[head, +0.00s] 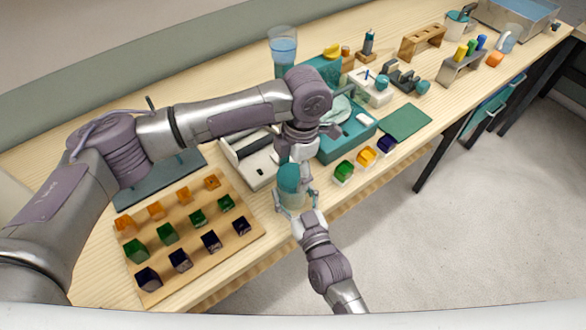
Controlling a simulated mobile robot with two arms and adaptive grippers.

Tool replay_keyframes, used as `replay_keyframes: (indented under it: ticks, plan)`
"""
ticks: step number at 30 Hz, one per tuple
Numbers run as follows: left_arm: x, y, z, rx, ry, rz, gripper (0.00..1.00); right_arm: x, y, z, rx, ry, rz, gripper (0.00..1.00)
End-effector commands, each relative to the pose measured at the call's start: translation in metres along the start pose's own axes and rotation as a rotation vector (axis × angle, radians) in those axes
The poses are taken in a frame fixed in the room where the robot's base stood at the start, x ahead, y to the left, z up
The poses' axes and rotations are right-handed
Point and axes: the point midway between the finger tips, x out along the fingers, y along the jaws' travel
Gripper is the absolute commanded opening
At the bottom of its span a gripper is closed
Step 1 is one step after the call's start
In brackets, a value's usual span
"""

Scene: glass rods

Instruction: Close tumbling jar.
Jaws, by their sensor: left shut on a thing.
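My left gripper (291,162) reaches down from above and is shut on the lid. My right gripper (295,206) comes from the front, with its fingers on both sides of the jar's body, shut on it. The fingers hide parts of the jar and lid.
A wooden board (199,240) with several orange, green and dark blocks lies left of the jar. A white tray (258,177) is behind it. A teal box (348,140) and small colored cubes stand right. The floor in front is free.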

Motion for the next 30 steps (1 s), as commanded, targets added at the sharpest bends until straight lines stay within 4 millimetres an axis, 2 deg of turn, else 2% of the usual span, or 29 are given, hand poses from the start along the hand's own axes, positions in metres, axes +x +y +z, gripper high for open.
replay_keyframes:
  ticks: [1,2,6,17,20,27,30]
  plan:
    - [-0.001,0.001,0.000,-0.001,-0.002,0.001,0.61,-0.001,0.000,0.002,0.000,-0.004,0.000,0.00]
    - [-0.001,0.001,0.000,-0.002,-0.002,0.001,0.74,-0.001,0.000,0.002,0.000,-0.004,0.000,0.00]
    - [-0.001,0.001,0.000,-0.003,-0.001,0.001,0.96,-0.001,0.000,0.002,0.000,-0.004,0.000,0.00]
    - [-0.002,0.000,0.000,-0.003,-0.001,0.000,0.96,-0.001,0.000,0.002,0.000,-0.004,0.000,0.00]
    - [-0.009,0.000,-0.001,-0.003,-0.003,0.000,0.96,-0.001,0.000,0.002,0.000,-0.004,0.000,0.00]
    - [-0.040,0.000,-0.005,-0.004,-0.002,0.000,0.96,-0.001,0.000,0.002,0.001,-0.004,-0.001,0.00]
    - [-0.045,0.000,-0.005,-0.004,-0.001,0.000,0.96,-0.001,0.000,0.002,0.001,-0.004,-0.001,0.00]
